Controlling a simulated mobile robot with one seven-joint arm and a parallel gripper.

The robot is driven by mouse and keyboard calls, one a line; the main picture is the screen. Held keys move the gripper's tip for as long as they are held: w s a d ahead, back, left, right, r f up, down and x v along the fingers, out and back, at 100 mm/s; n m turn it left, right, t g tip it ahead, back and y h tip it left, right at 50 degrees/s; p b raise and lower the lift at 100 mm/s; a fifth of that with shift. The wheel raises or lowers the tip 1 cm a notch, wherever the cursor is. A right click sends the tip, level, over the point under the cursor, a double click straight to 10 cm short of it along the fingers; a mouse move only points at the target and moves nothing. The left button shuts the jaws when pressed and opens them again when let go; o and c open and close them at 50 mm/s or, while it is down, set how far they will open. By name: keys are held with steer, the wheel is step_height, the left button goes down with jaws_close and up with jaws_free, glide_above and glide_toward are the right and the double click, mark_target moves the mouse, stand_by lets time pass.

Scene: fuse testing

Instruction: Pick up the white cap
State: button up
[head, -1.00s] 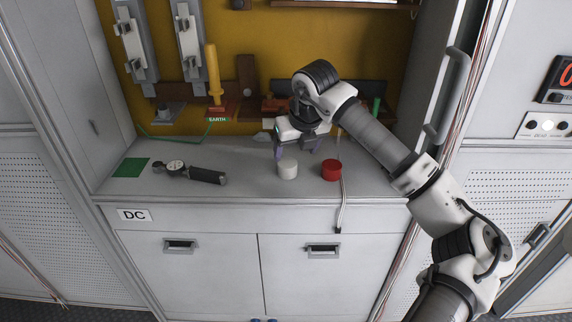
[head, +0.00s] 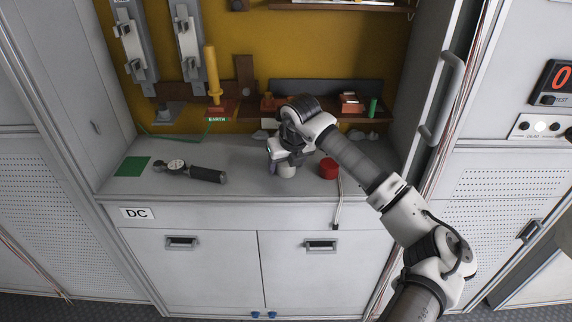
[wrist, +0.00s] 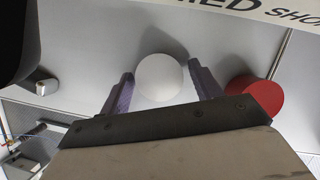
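The white cap (head: 287,172) stands on the grey counter, partly hidden behind my gripper in the head view. In the wrist view the round white top of the cap (wrist: 159,77) lies between my two purple fingers. In the head view my gripper (head: 289,165) is low over the counter at the cap.
A red cap (head: 328,168) stands close to the right of the white cap, just outside my right finger in the wrist view (wrist: 256,97). A dial gauge with a black handle (head: 190,171) and a green square (head: 132,167) lie to the left. A cable (head: 338,205) hangs over the front edge.

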steer(key=c, duration=0.8)
